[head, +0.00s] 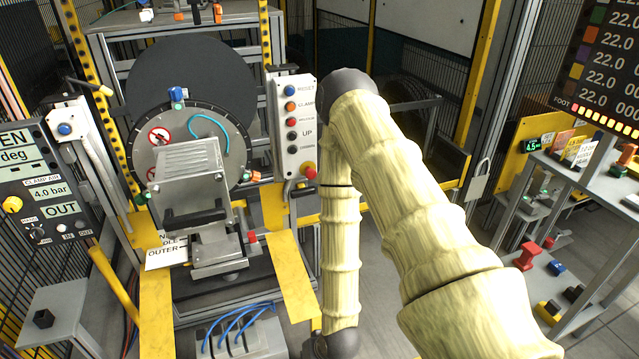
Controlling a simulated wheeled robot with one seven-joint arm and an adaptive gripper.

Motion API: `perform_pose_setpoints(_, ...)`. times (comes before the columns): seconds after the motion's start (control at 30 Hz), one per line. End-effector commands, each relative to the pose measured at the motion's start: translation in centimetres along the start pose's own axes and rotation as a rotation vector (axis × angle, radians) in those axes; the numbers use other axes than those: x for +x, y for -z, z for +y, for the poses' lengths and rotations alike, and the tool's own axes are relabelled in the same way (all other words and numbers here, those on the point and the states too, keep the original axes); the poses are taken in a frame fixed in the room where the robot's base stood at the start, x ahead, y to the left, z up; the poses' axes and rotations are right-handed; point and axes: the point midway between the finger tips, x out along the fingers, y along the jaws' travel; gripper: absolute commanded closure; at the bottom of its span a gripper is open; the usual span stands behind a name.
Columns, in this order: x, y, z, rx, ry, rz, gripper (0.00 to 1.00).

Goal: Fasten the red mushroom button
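A red mushroom button (310,172) sits at the lower right corner of the grey push-button panel (294,127). A small yellow part shows beneath its red head. Whether it is pressed in or raised I cannot tell. My arm, in a pale wrapped sleeve, rises from the lower right, bends at a dark elbow just right of the panel, and hangs down to a dark joint at the bottom edge. My gripper is not in view. The button stands left of the hanging forearm and looks clear of it.
A clamp machine with a large dark disc (190,72) and a grey block with a handle stands left of the panel. A yellow rail crosses below the panel. At right, a shelf holds a red knob-shaped piece (524,256) and small coloured parts. A padlock (480,178) hangs nearby.

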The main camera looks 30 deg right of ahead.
Motion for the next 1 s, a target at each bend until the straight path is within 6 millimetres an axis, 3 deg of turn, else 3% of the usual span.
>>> perform_pose_setpoints(0.23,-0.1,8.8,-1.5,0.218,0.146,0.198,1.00)
perform_pose_setpoints(0.47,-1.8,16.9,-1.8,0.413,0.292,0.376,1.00)
perform_pose_setpoints(0.77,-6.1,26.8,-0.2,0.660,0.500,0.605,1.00)
perform_pose_setpoints(1.0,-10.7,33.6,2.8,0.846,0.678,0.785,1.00)
